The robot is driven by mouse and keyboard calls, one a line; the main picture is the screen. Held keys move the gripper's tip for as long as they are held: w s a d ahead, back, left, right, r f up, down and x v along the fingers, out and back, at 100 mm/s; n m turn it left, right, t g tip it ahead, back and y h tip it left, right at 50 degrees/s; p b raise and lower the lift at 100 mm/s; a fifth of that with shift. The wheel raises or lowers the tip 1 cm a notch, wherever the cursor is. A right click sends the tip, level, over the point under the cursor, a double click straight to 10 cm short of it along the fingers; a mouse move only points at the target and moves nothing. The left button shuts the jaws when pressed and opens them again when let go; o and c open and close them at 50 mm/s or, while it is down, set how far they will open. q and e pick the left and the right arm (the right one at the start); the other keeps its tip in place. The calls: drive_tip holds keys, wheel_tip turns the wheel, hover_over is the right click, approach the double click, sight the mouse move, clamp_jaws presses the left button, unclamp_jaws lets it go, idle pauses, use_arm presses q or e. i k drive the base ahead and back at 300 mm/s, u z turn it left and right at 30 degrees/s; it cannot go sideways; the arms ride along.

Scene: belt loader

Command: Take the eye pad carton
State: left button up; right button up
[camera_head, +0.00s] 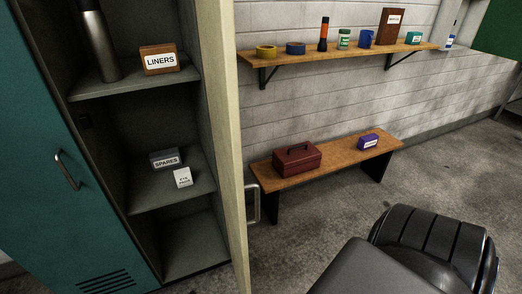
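The eye pad carton (183,177) is a small white box with dark lettering that seems to read EYE PADS. It stands on the middle shelf (150,194) of the open locker, near the shelf's front edge. A grey box labelled SPARES (165,159) sits just behind it and to its left. Neither of my grippers is in view, and nothing touches the carton.
The locker's pale open door (228,130) stands just right of the shelves. The upper shelf holds a steel flask (97,45) and a LINERS box (159,60). A bench (330,166) with a red toolbox (297,160) and purple box (368,142) stands along the wall.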

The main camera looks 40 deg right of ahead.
sight(183, 177)
drive_tip(key=z, duration=1.25)
drive_tip(key=k, duration=1.35)
drive_tip(key=z, duration=0.1)
drive_tip(key=i, duration=0.5)
drive_tip(key=u, duration=0.65)
drive_tip(key=i, duration=0.75)
drive_tip(key=z, duration=0.65)
drive_tip(key=i, duration=0.65)
drive_tip(key=z, duration=0.7)
